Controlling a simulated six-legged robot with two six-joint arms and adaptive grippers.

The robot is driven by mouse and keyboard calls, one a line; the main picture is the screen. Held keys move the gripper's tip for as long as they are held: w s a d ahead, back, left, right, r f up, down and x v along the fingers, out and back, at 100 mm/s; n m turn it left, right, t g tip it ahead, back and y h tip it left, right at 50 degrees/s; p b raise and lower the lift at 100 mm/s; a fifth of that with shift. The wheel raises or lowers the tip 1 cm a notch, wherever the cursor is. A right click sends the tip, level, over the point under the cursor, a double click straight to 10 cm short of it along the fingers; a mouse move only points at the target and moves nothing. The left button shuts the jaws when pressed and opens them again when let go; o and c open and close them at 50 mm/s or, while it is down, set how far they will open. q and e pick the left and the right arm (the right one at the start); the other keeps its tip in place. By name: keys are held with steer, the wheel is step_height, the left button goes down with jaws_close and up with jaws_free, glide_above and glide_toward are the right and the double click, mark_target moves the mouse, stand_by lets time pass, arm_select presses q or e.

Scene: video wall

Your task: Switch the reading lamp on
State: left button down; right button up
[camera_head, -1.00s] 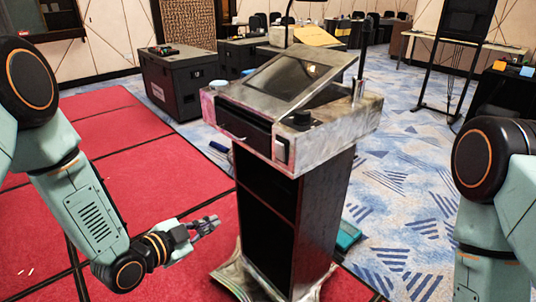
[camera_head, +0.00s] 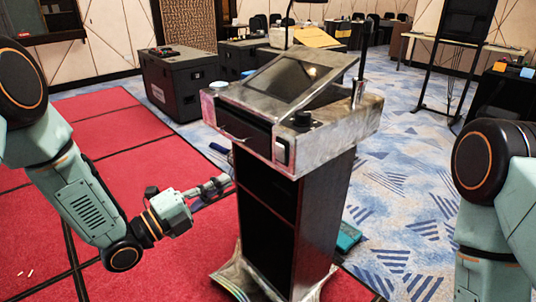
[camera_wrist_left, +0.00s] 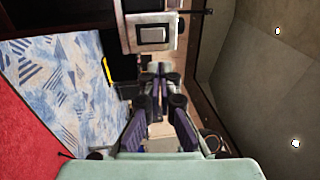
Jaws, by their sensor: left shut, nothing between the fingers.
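A dark lectern with a worn grey top (camera_head: 345,118) stands in the middle of the head view. A pale rocker-like switch (camera_head: 280,152) sits on its front edge, and a black knob (camera_head: 302,118) on its top. The switch also seems to show in the wrist view as a pale framed square (camera_wrist_left: 153,35). A thin dark stem (camera_head: 288,25) rises behind the lectern; its upper end is cut off. I cannot tell whether it is the lamp, or whether a lamp is lit. My left gripper (camera_head: 224,181) is shut and empty, left of the lectern and below the switch. My right gripper is out of view.
A blue round item (camera_head: 218,85) sits at the lectern top's left corner. A black upright (camera_head: 364,50) rises at its right. Black cases (camera_head: 180,85) stand behind. Red carpet (camera_head: 110,140) is clear on the left, and a teal object (camera_head: 348,236) lies by the base.

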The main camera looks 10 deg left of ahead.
mark_target(278, 148)
arm_select(q)
steer(key=shift+d, duration=0.1)
steer(key=b+x, duration=0.1)
steer(key=x, duration=1.2)
steer(key=shift+w+d, duration=0.2)
steer(key=shift+w, duration=0.15)
steer(key=shift+r, duration=0.1)
steer(key=shift+w+d+r+y+p, duration=0.2)
steer(key=shift+w+r+y+p, duration=0.1)
steer(key=shift+p, duration=0.35)
steer(key=shift+s+f, duration=0.1)
steer(key=shift+s, duration=0.05)
steer(key=shift+f, duration=0.1)
